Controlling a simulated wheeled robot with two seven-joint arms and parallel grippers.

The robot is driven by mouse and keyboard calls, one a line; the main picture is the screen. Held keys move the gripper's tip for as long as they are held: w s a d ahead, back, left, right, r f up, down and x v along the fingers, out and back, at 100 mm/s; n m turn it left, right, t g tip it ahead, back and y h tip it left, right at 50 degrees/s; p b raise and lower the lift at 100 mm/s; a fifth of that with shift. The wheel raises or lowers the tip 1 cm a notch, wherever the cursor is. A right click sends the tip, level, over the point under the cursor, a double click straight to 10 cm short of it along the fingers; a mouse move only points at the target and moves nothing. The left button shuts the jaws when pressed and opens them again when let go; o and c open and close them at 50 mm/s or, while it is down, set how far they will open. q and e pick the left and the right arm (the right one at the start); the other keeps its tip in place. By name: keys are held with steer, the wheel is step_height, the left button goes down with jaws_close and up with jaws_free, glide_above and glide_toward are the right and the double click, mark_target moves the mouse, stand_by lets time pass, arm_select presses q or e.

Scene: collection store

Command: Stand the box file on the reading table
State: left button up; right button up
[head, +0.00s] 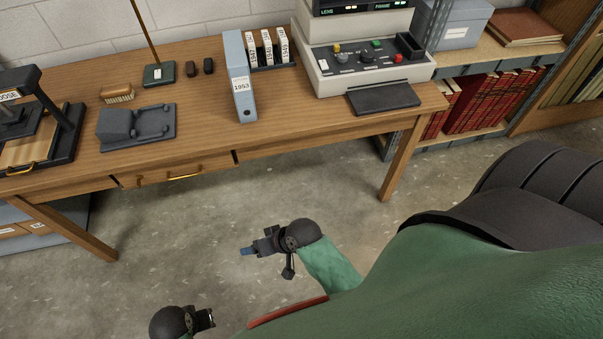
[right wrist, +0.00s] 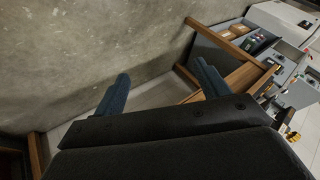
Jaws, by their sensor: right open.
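A pale blue-grey box file (head: 241,82) labelled 1953 stands upright on the wooden reading table (head: 205,88), near the middle of its top. It is beside a small rack of white-labelled files and apart from both grippers. My right gripper (head: 247,250) is over the floor in front of the table, below the box file in the head view. In the right wrist view its two blue fingers (right wrist: 160,92) are spread wide with nothing between them. My left gripper (head: 208,318) is at the bottom of the head view, partly cut off; its fingers are too small to judge.
Rack (head: 270,50) and grey control console (head: 362,55) stand right of the box file. A grey cradle (head: 137,124), brush (head: 117,94) and lamp base (head: 158,75) are to its left. Shelves with red books (head: 480,100) are at the right. Floor before the table is clear.

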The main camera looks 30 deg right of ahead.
steer(key=s+d+f+n+g+h, duration=0.2)
steer(key=s+d+f+g+h, duration=0.2)
steer(key=s+d, duration=0.3)
steer(key=s+h, duration=0.1)
steer(key=s, duration=0.2)
steer(key=shift+d+f+n, duration=0.3)
steer(key=shift+d+f, duration=0.1)
